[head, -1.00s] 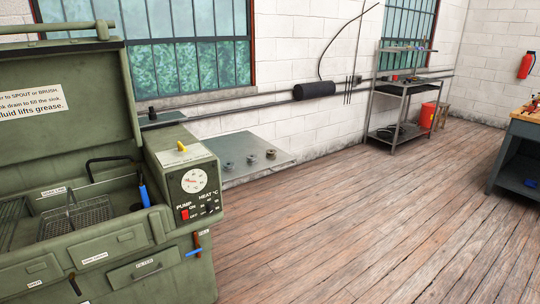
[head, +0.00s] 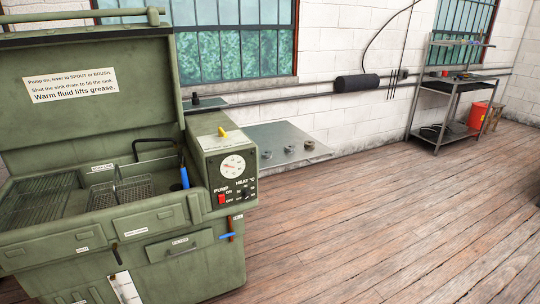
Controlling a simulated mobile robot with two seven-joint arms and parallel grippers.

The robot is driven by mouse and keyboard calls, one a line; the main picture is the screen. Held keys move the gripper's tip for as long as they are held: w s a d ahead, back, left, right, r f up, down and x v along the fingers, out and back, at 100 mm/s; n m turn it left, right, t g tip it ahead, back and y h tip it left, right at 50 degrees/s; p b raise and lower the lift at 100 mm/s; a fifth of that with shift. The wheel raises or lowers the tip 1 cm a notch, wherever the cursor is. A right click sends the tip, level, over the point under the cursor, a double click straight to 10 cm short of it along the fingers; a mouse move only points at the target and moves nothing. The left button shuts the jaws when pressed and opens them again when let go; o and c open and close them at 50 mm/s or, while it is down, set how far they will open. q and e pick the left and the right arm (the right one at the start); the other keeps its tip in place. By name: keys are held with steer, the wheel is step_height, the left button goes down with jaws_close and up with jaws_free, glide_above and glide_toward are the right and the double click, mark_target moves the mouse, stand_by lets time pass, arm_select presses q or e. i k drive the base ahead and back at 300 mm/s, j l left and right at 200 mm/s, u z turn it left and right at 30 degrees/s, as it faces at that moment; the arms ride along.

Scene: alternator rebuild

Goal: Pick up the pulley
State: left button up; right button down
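I cannot pick out the pulley for certain. Three small round metal parts sit in a row on a grey metal surface (head: 265,133) beyond the parts washer: a left one (head: 267,154), a middle one (head: 290,149) and a right one (head: 309,145). They are too small to tell whether one is a pulley. Neither of my grippers is in view.
A green parts washer (head: 180,250) with a raised lid (head: 90,100), wire baskets (head: 122,190) and a control box (head: 228,165) fills the left. A metal shelf rack (head: 440,100) and a red container (head: 478,117) stand at the back right. The wooden floor (head: 400,220) between is clear.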

mark_target(309, 144)
steer(key=i+z, duration=0.35)
steer(key=i+l+z, duration=0.1)
steer(key=z, duration=0.25)
steer(key=i+j+z, duration=0.1)
steer(key=i+z, duration=0.25)
steer(key=i+j+z, duration=0.15)
steer(key=i, duration=0.35)
steer(key=i+j+z, duration=0.15)
steer(key=i+j, duration=0.9)
steer(key=i, duration=0.2)
